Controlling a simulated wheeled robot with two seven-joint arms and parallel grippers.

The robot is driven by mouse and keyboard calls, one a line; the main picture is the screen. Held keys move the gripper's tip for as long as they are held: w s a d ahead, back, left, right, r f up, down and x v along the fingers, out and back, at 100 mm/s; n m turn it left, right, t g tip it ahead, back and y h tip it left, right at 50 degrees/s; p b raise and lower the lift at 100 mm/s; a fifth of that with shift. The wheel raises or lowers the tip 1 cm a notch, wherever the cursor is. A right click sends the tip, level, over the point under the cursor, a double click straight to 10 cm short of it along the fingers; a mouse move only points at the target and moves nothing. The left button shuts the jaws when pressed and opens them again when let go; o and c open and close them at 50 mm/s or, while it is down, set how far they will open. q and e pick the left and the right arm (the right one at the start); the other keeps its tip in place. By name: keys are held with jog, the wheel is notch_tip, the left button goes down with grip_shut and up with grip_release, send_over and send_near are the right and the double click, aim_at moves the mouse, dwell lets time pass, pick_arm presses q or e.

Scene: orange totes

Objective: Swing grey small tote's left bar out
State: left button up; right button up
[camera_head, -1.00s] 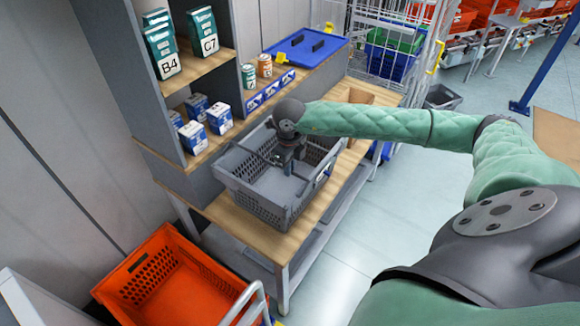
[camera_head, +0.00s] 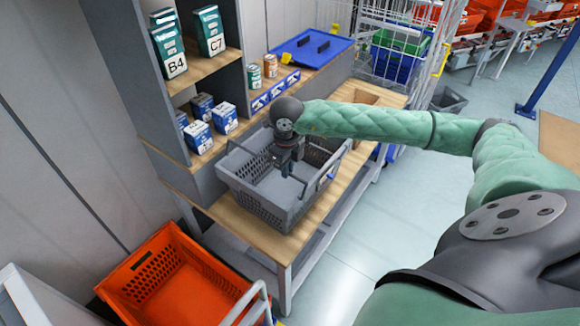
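The grey small tote (camera_head: 262,203) stands on the wooden bench top, open side up. My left gripper is not in view.
A shelf unit with boxes (camera_head: 172,62) rises left of the tote. Cans (camera_head: 270,65) and a blue lid (camera_head: 309,46) lie behind it. An orange tote (camera_head: 178,280) is at the lower left. A wire cage trolley (camera_head: 392,45) stands beyond the bench. The floor right of the bench is clear.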

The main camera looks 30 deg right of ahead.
jog(key=shift+s+a, duration=0.1)
jog(key=shift+a, duration=0.15)
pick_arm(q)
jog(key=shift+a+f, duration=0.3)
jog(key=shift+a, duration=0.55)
pick_arm(e)
jog(key=shift+s+a+r, duration=0.1)
jog(key=shift+s+a, duration=0.1)
jog(key=shift+a, duration=0.3)
jog(key=shift+s+a, duration=0.15)
jog(key=shift+a, duration=0.3)
pick_arm(q)
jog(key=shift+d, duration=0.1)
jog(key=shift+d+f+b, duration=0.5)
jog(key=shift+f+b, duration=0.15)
jog(key=shift+b, duration=0.3)
pick_arm(e)
jog(key=shift+s+a+f, duration=0.4)
jog(key=shift+s+a, duration=0.05)
jog(key=shift+a, duration=0.3)
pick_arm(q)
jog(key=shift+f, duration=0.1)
